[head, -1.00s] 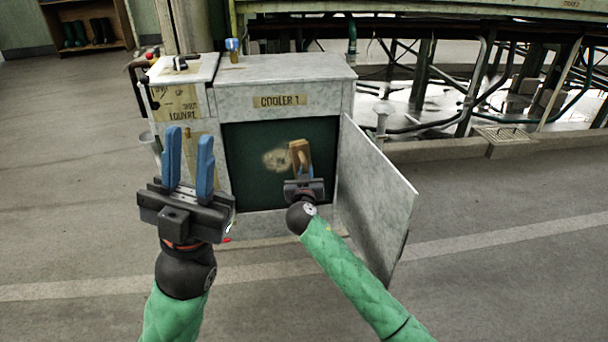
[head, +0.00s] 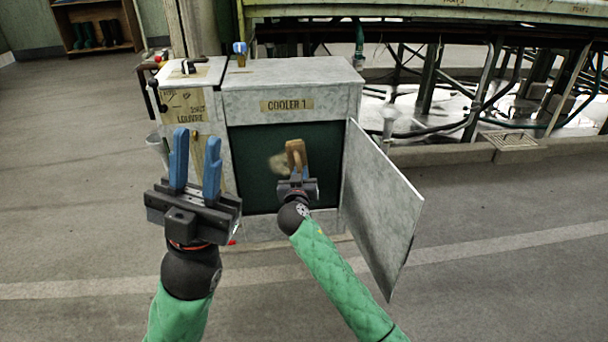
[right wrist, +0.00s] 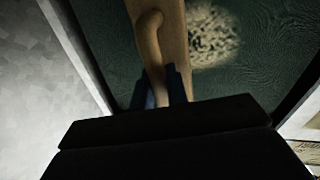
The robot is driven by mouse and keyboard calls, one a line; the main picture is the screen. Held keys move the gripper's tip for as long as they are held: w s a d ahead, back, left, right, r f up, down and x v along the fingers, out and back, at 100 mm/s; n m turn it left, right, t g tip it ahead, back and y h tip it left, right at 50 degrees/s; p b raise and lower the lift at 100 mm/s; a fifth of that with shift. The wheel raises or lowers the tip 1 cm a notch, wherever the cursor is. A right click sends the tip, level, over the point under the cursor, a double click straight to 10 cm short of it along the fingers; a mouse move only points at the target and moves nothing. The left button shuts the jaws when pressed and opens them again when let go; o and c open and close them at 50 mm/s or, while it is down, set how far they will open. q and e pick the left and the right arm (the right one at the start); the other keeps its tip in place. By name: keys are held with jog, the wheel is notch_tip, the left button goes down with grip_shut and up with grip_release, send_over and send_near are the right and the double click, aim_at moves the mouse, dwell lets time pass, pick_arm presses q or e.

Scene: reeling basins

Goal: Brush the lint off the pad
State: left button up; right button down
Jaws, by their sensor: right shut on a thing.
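The dark green pad (head: 256,190) fills the open front of the box labelled COOLER 1. A pale tan patch of lint (head: 279,164) lies on it, left of the brush in the head view. In the right wrist view the lint (right wrist: 213,36) shows beside the wooden brush. My right gripper (head: 297,177) is shut on the handle of the wooden brush (head: 296,153), in front of the pad. The brush's handle (right wrist: 151,50) shows in the right wrist view; its bristles are hidden. My left gripper (head: 195,165) is open and empty, in front of the box's left part.
The grey door (head: 383,205) of the cooler (head: 290,82) stands open to the right of my right arm. A blue-topped item (head: 240,52) stands on the cooler's top. Pipes and a low curb lie behind on the right. The floor in front is clear.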

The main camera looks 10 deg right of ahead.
aim_at(292, 167)
jog(key=shift+s+a+b, duration=0.1)
jog(key=shift+a+b, duration=0.2)
jog(key=shift+a, duration=1.2)
jog(key=shift+a+b, duration=0.4)
jog(key=shift+a, duration=1.2)
